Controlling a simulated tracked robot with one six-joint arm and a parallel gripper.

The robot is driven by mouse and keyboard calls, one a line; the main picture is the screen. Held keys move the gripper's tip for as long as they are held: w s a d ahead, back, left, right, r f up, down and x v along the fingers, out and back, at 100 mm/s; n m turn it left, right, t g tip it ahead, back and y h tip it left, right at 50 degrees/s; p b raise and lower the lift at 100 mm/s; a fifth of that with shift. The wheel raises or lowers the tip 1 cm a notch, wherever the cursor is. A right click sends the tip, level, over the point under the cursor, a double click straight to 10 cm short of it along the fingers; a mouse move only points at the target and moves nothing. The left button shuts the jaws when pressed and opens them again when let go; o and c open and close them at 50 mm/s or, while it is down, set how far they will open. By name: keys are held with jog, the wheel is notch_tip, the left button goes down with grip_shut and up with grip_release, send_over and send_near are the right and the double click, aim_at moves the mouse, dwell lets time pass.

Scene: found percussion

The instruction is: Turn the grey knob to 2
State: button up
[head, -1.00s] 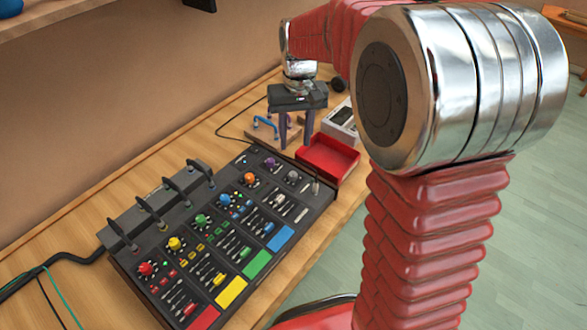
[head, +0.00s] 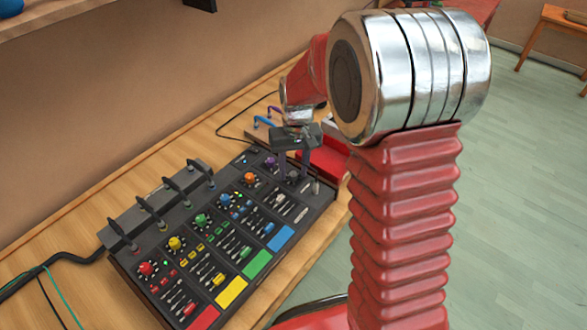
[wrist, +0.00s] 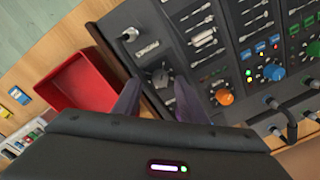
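The grey knob (wrist: 160,77) is at the end of the black control panel (head: 215,262), in the wrist view just ahead of my fingertips. It has pale scale marks around it; I cannot read its setting. My gripper (wrist: 158,85) is open, with one dark finger on each side of the knob's place in the wrist view. In the head view my gripper (head: 293,174) points down over the panel's far right corner, and its fingers partly hide the knob. I cannot tell whether the fingers touch the knob.
An orange knob (wrist: 224,97) and a blue knob (wrist: 273,72) are nearby on the panel. A silver toggle (wrist: 130,34) stands near the grey knob. A red tray (wrist: 85,82) lies beside the panel. Black arched handles (head: 172,189) line the panel's back edge.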

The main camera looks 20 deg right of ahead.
jog(key=shift+c, duration=0.5)
grip_shut()
jog(key=shift+m, duration=0.3)
jog(key=m, duration=0.3)
jog(key=shift+m, duration=0.4)
jog(key=m, duration=0.4)
jog(key=shift+m, duration=0.3)
jog(key=m, duration=0.4)
jog(key=shift+m+t, duration=0.3)
jog(key=shift+m, duration=2.2)
